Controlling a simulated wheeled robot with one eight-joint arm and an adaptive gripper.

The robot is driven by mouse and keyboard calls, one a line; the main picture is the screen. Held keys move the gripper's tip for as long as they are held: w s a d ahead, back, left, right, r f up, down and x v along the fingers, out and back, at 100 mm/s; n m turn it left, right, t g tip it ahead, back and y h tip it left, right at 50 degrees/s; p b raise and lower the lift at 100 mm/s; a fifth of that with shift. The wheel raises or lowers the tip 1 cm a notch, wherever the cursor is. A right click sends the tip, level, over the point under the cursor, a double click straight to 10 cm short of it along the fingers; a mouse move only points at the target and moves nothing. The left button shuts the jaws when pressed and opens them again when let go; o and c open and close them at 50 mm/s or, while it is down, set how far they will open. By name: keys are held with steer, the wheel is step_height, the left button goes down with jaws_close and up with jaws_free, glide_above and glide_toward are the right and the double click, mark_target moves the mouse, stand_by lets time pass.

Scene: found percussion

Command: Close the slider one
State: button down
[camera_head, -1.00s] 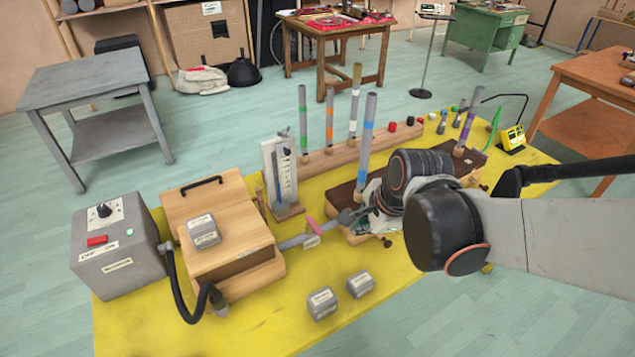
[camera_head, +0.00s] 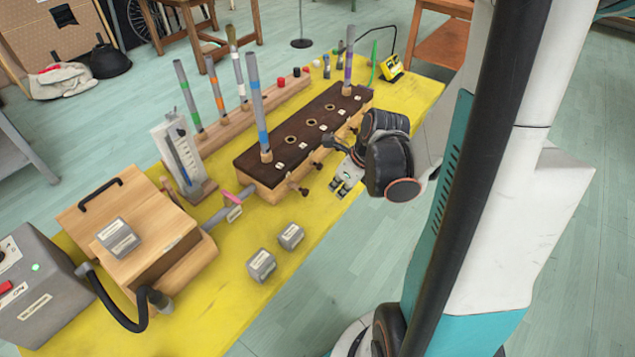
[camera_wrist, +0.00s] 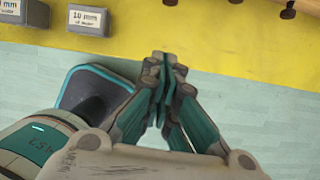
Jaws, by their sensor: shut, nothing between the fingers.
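The wooden chest with a dark top (camera_head: 272,152) stands on the yellow mat, with several round slider knobs along its near side. One knob (camera_head: 303,191) sticks out near its left end; I cannot read which slider is one. Knobs also show at the top edge of the wrist view, one of them a dark slider knob (camera_wrist: 288,10). My gripper (camera_head: 343,186) is in front of the chest near the mat's edge, apart from the knobs. In the wrist view my gripper (camera_wrist: 166,75) is shut and empty.
Two grey weight blocks, one nearer (camera_head: 261,265) and one farther (camera_head: 291,236), stand on the mat left of my gripper. Upright pipes, including a blue-banded pipe (camera_head: 258,105), rise from the chest and rack. A wooden bellows box (camera_head: 130,225) stands at left.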

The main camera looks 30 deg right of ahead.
mark_target(306, 191)
steer(key=b+x, duration=0.4)
steer(key=x, duration=0.5)
steer(key=shift+f, duration=0.2)
steer(key=w, duration=0.1)
steer(key=w+a+b, duration=0.1)
steer(key=w, duration=0.1)
steer(key=shift+f, duration=0.25)
steer(key=shift+w+a+r, duration=0.1)
steer(key=shift+w+a, duration=0.1)
steer(key=shift+w, duration=0.35)
steer(key=shift+w+a, duration=0.3)
steer(key=shift+w, duration=0.55)
steer(key=shift+w+a, duration=0.3)
steer(key=shift+w, duration=0.55)
